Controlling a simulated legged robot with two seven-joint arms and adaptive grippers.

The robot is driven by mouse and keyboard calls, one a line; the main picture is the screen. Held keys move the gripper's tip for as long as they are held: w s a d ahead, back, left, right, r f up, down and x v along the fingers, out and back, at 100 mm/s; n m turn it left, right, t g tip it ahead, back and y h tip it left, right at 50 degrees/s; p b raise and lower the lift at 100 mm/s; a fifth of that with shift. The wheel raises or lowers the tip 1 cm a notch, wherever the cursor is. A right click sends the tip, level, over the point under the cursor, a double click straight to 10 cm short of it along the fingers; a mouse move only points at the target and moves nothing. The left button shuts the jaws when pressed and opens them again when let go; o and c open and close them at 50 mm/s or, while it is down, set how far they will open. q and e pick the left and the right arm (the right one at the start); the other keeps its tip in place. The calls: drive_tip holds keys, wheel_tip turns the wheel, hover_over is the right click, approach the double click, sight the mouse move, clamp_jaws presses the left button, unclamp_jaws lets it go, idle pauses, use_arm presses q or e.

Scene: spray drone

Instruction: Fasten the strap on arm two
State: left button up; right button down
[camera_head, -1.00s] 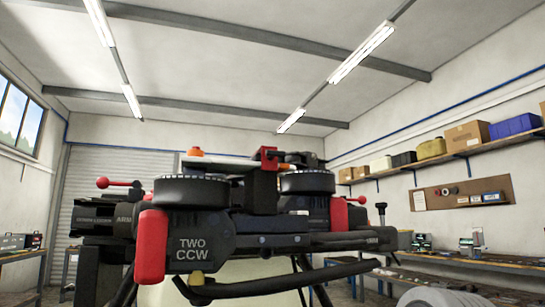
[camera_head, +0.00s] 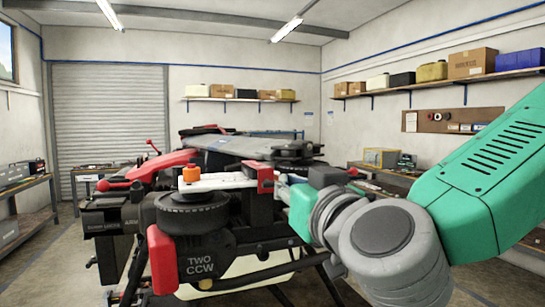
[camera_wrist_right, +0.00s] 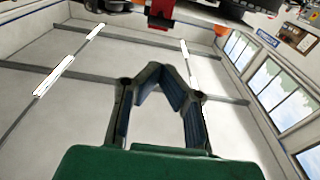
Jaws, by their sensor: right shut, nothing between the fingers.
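The drone's arm two carries a dark motor housing (camera_head: 205,262) marked "TWO CCW" at lower centre-left of the head view. Above its black ribbed disc (camera_head: 192,218) runs a white strip (camera_head: 228,182) with an orange knob (camera_head: 191,174) at its left end and a red block (camera_head: 265,179) at its right. I cannot tell which part is the strap. My right arm enters from the right, its green hand just right of the red block. In the wrist view my right gripper (camera_wrist_right: 162,73) is shut and empty, apart from a red part (camera_wrist_right: 157,20) beyond it. My left gripper is out of view.
A long red lever (camera_head: 150,172) and red-ended parts stick up around the drone. Workbenches (camera_head: 25,215) stand along the left wall and at right. Shelves with boxes (camera_head: 472,63) line the walls.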

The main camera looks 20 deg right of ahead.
sight(266, 170)
drive_tip(key=w+r+p, duration=0.1)
drive_tip(key=w, duration=0.2)
drive_tip(key=w+r, duration=0.1)
drive_tip(key=w, duration=0.2)
drive_tip(key=w+r+p, duration=0.1)
drive_tip(key=w, duration=0.2)
drive_tip(key=shift+w+r+p, duration=0.2)
drive_tip(key=shift+r+p, duration=0.05)
drive_tip(key=shift+p, duration=0.1)
wheel_tip(266, 170, down, 3)
drive_tip(key=shift+s+f, duration=0.15)
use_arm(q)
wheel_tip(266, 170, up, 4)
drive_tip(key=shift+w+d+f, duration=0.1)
use_arm(e)
drive_tip(key=shift+s+d+f, duration=0.1)
drive_tip(key=shift+s+f, duration=0.05)
drive_tip(key=shift+f, duration=0.2)
